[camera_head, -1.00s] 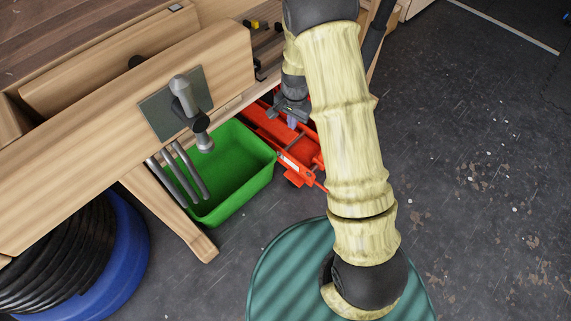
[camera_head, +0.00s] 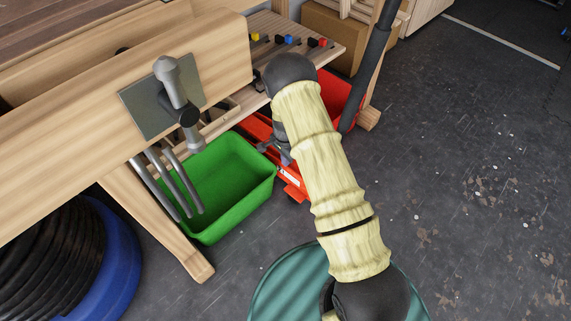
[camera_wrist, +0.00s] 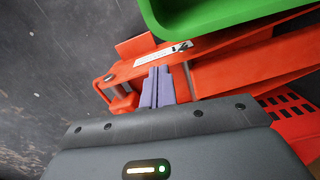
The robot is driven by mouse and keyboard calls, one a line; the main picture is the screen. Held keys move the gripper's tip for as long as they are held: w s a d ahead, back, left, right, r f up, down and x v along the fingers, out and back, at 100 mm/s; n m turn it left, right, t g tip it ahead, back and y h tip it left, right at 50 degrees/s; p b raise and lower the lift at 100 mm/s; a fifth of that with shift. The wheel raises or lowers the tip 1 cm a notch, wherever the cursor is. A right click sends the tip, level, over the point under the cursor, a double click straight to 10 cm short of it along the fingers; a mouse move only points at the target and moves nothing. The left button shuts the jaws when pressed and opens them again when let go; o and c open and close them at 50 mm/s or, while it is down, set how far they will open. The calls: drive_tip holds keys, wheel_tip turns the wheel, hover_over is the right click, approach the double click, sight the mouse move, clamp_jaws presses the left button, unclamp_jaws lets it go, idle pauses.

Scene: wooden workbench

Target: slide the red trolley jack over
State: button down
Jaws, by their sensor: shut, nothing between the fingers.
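The red trolley jack (camera_head: 290,184) lies low on the floor beside the green crate, partly under the workbench. My arm hides much of it in the head view. In the wrist view its red frame (camera_wrist: 225,75) runs across the picture, with a pale label strip on the side nearest the crate. My gripper (camera_head: 284,157) is down at the jack. In the wrist view its purple-grey fingers (camera_wrist: 157,82) are together and empty, pointing in between the jack's red side parts. I cannot tell whether they touch it.
The green crate (camera_head: 262,185) stands close against the jack's left. The workbench leg (camera_head: 165,235) and a blue ring with black hose (camera_head: 118,270) are further left. A teal ribbed round surface (camera_head: 285,285) is in front. Open dark floor (camera_head: 470,190) lies to the right.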

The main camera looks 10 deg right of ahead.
sight(290, 169)
wheel_tip(290, 169, down, 9)
drive_tip(key=b, duration=0.5)
drive_tip(key=shift+r, duration=0.15)
drive_tip(key=shift+w+d+r+p, duration=0.1)
drive_tip(key=shift+w+d+p, duration=0.25)
drive_tip(key=shift+d, duration=0.2)
drive_tip(key=shift+w+d+r+p, duration=0.1)
drive_tip(key=shift+w+d+p, duration=0.1)
drive_tip(key=shift+d+p, duration=0.25)
drive_tip(key=shift+w+d+f, duration=0.2)
drive_tip(key=shift+w+d, duration=0.1)
drive_tip(key=shift+d, duration=0.2)
drive_tip(key=shift+w, duration=0.1)
drive_tip(key=shift+d, duration=0.1)
drive_tip(key=shift+a+r+p, duration=0.2)
drive_tip(key=shift+r+p, duration=0.1)
drive_tip(key=shift+r, duration=0.15)
wheel_tip(290, 169, up, 9)
drive_tip(key=p, duration=0.7)
drive_tip(key=shift+p, duration=0.35)
